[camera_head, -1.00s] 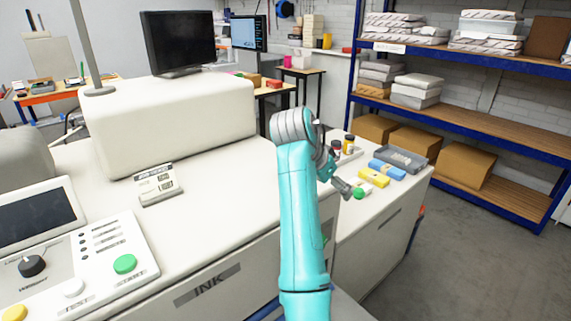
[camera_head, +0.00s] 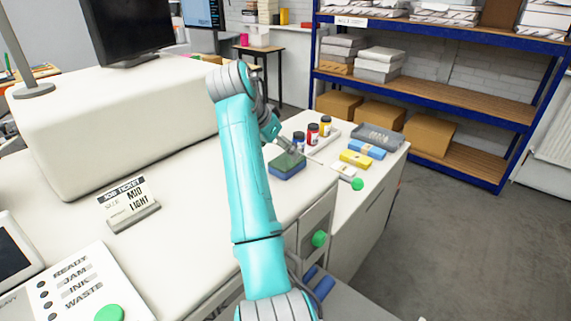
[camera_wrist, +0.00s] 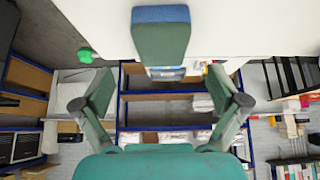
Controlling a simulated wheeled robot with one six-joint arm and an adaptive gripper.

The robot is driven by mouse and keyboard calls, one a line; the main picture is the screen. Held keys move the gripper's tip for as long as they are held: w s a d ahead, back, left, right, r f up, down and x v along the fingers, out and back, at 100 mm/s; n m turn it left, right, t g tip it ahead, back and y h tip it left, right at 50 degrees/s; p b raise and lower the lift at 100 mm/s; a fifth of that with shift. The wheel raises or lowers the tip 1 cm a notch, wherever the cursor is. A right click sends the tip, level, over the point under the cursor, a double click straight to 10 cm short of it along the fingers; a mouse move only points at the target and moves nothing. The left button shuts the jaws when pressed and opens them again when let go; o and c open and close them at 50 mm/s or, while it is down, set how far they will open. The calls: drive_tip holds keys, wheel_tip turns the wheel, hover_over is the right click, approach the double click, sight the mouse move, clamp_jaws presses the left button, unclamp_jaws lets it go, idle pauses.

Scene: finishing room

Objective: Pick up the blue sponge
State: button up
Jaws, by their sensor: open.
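The blue sponge (camera_head: 286,168) has a green top layer and lies on the white machine's top (camera_head: 215,195), near its right edge. In the wrist view the sponge (camera_wrist: 160,40) shows at the top centre, blue at its far end and green toward me. My gripper (camera_head: 286,141) is close to the sponge in the head view, partly hidden by my arm. In the wrist view my gripper (camera_wrist: 160,82) has its fingers spread wide with nothing between them. The sponge lies beyond the fingertips, in line with the gap.
Small bottles (camera_head: 313,133), a grey tray (camera_head: 377,138), a blue pack (camera_head: 367,149) and a yellow pack (camera_head: 355,159) stand on the lower surface to the right. A job-ticket sign (camera_head: 129,203) stands left. Shelving (camera_head: 420,90) is behind; floor at right is clear.

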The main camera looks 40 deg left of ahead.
sight(287, 160)
drive_tip(key=shift+x, duration=3.4)
drive_tip(key=shift+w+a, duration=0.1)
drive_tip(key=c, duration=0.8)
